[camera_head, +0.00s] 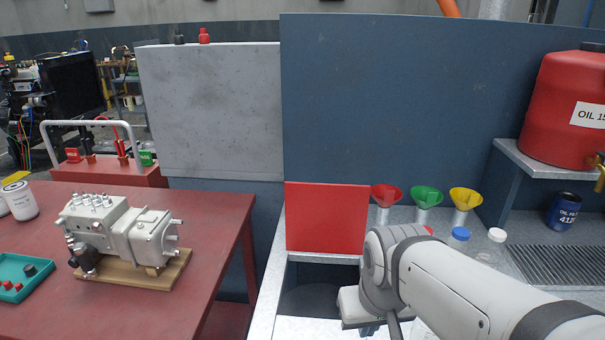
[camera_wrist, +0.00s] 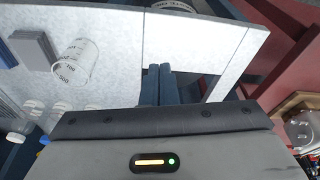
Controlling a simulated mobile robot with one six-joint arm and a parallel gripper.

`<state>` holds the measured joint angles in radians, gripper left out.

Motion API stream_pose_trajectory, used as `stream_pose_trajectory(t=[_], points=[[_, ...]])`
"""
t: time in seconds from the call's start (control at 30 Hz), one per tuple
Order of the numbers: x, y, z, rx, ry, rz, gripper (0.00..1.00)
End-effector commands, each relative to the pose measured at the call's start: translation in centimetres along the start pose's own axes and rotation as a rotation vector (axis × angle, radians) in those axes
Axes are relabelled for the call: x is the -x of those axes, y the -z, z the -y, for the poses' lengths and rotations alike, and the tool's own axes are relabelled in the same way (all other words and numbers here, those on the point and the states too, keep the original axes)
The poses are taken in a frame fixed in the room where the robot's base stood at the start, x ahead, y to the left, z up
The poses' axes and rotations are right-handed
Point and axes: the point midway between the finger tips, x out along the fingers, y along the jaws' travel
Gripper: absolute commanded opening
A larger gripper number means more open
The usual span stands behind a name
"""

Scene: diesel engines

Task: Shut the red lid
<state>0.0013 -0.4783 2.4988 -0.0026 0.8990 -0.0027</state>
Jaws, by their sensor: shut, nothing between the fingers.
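The red lid (camera_head: 327,218) stands upright, open, at the back of a dark bin opening (camera_head: 312,300) in the light counter. My arm's wrist is at the right front of the opening in the head view and covers part of it. My gripper (camera_wrist: 160,70) shows in the wrist view with its two dark blue fingers together and nothing between them, over the pale counter (camera_wrist: 110,28). In the head view the fingers are mostly hidden under the wrist. I cannot make out the lid in the wrist view.
Red, green and yellow funnels (camera_head: 426,197) stand right of the lid, with capped bottles (camera_head: 459,237) near my arm. A measuring cup (camera_wrist: 77,62) and a grey block (camera_wrist: 35,50) are on the counter. A red table (camera_head: 150,310) holds a pump (camera_head: 120,232) at left.

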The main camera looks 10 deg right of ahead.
Motion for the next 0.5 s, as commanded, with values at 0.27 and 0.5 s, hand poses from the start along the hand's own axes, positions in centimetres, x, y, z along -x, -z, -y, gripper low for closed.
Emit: stream_pose_trajectory(t=[0.27,0.5], points=[[3.1,7.6,-0.1,-0.033,-0.015,-0.031,0.00],[5.8,19.6,-0.2,-0.074,-0.034,-0.089,0.00]])
